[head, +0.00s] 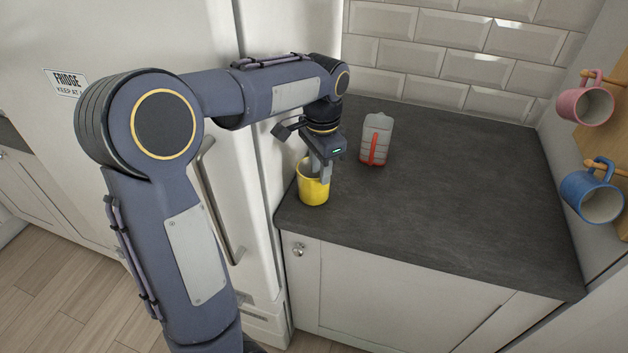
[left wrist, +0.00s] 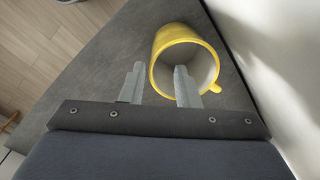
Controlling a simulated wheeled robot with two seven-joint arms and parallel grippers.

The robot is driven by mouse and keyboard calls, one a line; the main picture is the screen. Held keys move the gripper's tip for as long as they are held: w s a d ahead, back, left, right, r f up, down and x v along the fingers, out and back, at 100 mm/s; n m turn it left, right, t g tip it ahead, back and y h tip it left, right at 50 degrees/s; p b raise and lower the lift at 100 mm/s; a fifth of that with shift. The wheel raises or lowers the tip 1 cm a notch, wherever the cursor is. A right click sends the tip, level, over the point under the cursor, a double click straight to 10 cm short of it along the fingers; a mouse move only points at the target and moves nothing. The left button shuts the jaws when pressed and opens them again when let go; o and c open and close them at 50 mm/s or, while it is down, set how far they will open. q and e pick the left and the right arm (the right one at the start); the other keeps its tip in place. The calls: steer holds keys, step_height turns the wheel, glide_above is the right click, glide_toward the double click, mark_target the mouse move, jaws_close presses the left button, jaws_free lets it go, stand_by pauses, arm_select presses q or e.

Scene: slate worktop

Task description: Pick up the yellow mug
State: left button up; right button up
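The yellow mug (head: 314,190) stands upright on the slate worktop at its left front corner, close to the fridge. My left gripper (head: 321,172) reaches down over it from above. In the left wrist view the mug (left wrist: 172,38) shows its open mouth, with its handle at the lower right. There the left gripper (left wrist: 162,78) is open; one finger is outside the rim and the other overlaps the mouth. The near wall appears between the fingers, but I cannot tell whether they touch it. My right gripper is not in view.
A grey and red container (head: 376,140) stands on the worktop (head: 450,190) behind and right of the mug. A pink mug (head: 588,106) and a blue mug (head: 596,202) hang at the right. The fridge (head: 255,190) is close on the left. The worktop's middle is clear.

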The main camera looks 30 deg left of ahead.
arm_select(q)
glide_above(321, 202)
step_height(321, 202, down, 4)
steer(key=shift+f, duration=0.2)
steer(key=shift+c, duration=0.3)
jaws_close()
